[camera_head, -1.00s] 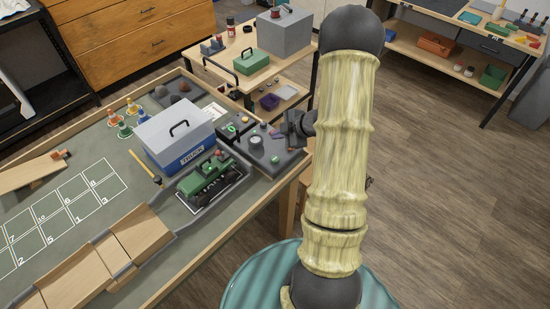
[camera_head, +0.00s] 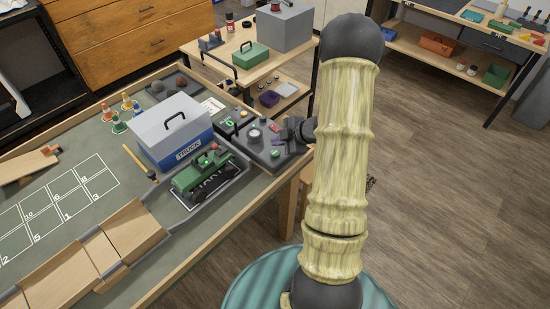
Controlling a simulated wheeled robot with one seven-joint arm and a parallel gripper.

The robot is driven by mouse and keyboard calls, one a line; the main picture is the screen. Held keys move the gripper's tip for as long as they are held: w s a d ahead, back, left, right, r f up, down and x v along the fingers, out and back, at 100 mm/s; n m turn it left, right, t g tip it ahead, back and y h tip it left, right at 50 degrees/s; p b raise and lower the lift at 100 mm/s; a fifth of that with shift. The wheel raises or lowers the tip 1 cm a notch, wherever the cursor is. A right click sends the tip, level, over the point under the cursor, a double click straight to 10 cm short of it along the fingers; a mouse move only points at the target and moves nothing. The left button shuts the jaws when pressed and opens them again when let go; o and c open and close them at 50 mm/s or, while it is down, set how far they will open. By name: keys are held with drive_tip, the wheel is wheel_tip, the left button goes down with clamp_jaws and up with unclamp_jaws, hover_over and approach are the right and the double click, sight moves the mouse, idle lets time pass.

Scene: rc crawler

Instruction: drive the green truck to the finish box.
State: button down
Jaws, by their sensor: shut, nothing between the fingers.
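The green truck (camera_head: 196,174) stands on a dark pad with white START lettering (camera_head: 212,188), near the right edge of the table. A grey control panel (camera_head: 263,152) with knobs and buttons lies beyond it to the right. My gripper (camera_head: 291,135) is at the panel's right end, small and partly hidden by my arm. It is shut and empty; I cannot tell whether it touches a control. I cannot pick out a marked finish box.
A blue and white toolbox (camera_head: 170,133) stands just behind the truck. Wooden ramps (camera_head: 134,231) lie at the front left, and a numbered white grid (camera_head: 60,203) is beyond. Small cones (camera_head: 127,104) and a hammer (camera_head: 138,160) are also on the table.

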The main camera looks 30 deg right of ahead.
sight(275, 154)
drive_tip(key=shift+f+b, duration=0.45)
drive_tip(key=shift+f, duration=0.55)
idle(1.2)
drive_tip(key=shift+f, duration=0.4)
